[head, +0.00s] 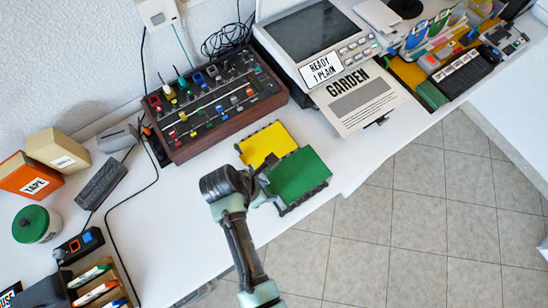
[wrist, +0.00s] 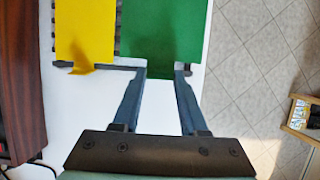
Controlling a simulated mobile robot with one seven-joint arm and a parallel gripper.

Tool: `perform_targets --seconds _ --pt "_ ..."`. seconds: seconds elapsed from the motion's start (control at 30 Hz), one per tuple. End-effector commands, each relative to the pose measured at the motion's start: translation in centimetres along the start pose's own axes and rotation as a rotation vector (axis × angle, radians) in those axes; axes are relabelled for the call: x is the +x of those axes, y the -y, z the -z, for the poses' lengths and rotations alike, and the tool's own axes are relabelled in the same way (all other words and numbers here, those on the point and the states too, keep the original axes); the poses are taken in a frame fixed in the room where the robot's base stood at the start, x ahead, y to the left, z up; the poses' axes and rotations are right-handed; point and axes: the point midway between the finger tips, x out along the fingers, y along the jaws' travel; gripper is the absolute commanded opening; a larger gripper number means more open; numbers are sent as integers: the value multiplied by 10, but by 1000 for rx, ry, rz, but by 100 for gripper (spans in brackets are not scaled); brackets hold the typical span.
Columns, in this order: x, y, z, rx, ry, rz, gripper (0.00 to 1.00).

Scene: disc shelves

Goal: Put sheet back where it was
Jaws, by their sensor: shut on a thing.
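A green sheet (head: 300,175) and a yellow sheet (head: 266,143) sit side by side at the desk's front edge, each over a dark toothed tray or frame. My gripper (head: 266,172) is at the near left edge of the green sheet. In the wrist view my gripper (wrist: 161,72) is shut on a narrow tab of the green sheet (wrist: 163,30). The yellow sheet (wrist: 85,30), with its own tab, lies just left of the fingers. Whether the green sheet is lifted cannot be told. A printed GARDEN sheet (head: 362,97) lies at the printer's front.
The printer (head: 316,35) carries a READY 1 PLAIN sign. A wood-sided panel of knobs (head: 213,100) stands left of the sheets. Boxes, a green-lidded jar (head: 36,224) and cables are farther left. The desk (head: 190,200) is bare left of my gripper; tiled floor lies right.

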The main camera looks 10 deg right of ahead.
Motion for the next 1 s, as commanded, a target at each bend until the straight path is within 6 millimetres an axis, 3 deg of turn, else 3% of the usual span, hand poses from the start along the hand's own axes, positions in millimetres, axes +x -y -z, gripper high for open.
perform_targets --seconds 0.43,0.9,0.93,1.0 --pt "52 -1 21 0 0 0 0" --pt "61 0 25 0 0 -1 0" --pt "60 -1 25 1 0 -1 48" --pt "59 0 25 1 0 -1 60"
